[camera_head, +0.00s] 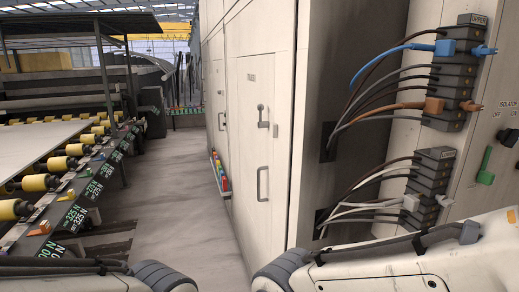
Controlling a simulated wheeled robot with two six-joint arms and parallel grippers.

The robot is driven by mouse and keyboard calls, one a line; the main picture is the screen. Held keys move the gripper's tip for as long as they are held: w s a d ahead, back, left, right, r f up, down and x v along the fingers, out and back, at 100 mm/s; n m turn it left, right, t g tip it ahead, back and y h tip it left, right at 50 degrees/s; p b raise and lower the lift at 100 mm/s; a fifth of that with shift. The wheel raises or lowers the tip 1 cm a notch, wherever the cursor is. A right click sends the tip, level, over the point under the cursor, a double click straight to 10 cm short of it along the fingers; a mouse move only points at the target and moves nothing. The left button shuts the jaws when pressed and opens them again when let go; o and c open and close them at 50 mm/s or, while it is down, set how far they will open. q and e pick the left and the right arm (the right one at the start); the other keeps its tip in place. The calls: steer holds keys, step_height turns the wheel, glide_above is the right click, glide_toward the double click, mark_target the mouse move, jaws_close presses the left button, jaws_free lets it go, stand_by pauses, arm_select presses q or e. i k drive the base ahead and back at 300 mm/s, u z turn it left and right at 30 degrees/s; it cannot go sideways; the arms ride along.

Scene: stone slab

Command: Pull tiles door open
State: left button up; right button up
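A tall off-white cabinet door (249,150) stands shut in the middle of the head view, seen at a steep angle. A small label (251,77) near its top is too small to read surely. The door has a dark lever latch (263,116) at mid height and a dark vertical pull handle (262,184) below it. Another narrow door (220,120) with a handle is farther back on the same cabinet wall. My two arms show along the bottom edge, apart from the door. Neither gripper shows.
A roller conveyor (80,190) carrying a pale slab (40,138) runs along the left. The grey floor aisle (180,200) between is clear.

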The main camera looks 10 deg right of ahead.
mark_target(255, 74)
steer(key=z, duration=0.1)
steer(key=i, duration=0.4)
steer(key=z, duration=0.05)
steer(key=k, duration=0.6)
steer(key=u, duration=0.1)
steer(key=i, duration=1.1)
steer(key=u, duration=0.8)
